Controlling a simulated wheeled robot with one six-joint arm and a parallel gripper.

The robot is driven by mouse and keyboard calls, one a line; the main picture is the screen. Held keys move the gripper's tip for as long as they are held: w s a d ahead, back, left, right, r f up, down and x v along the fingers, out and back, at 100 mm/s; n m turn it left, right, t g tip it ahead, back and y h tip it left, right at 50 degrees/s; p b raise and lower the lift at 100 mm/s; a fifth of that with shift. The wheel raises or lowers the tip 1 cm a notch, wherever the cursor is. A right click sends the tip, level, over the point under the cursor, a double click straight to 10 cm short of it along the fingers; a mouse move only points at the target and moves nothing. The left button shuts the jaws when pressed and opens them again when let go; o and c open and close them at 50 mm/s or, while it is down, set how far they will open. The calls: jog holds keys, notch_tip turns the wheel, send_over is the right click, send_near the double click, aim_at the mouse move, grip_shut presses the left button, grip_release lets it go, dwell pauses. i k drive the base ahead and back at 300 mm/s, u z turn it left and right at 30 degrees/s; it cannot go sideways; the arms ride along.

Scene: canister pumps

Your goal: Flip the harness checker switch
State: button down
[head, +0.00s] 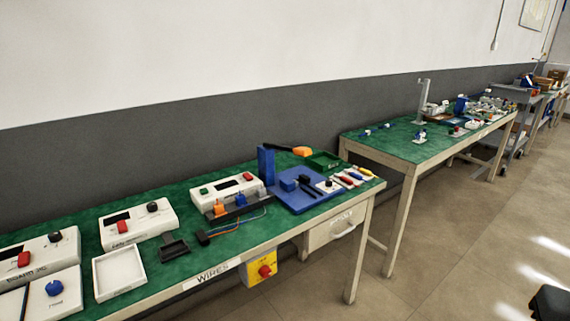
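The near green-topped bench has several white boxes with controls. The one that may be the harness checker is a white box (226,192) with a green button, a dark display and a red switch (247,176). Orange and blue connectors (240,199) stand on a dark strip at its front. Coloured wires (236,222) run from there to a black plug (203,238). Another white box (138,224) to its left has a red switch (122,227) and a black knob. The labels are too small to read surely, and I cannot tell the switch positions.
A blue fixture (267,164) and blue plate stand at the bench's right end, beside a green tray (323,160). A white tray (118,272) lies near the front edge. A yellow box with a red button (264,270) hangs below. Open floor (440,270) lies right.

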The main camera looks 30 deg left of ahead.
aim_at(247, 176)
jog(key=u, duration=0.15)
jog(key=i, duration=0.8)
jog(key=u, duration=1.05)
jog(key=i, duration=0.75)
jog(key=u, duration=0.9)
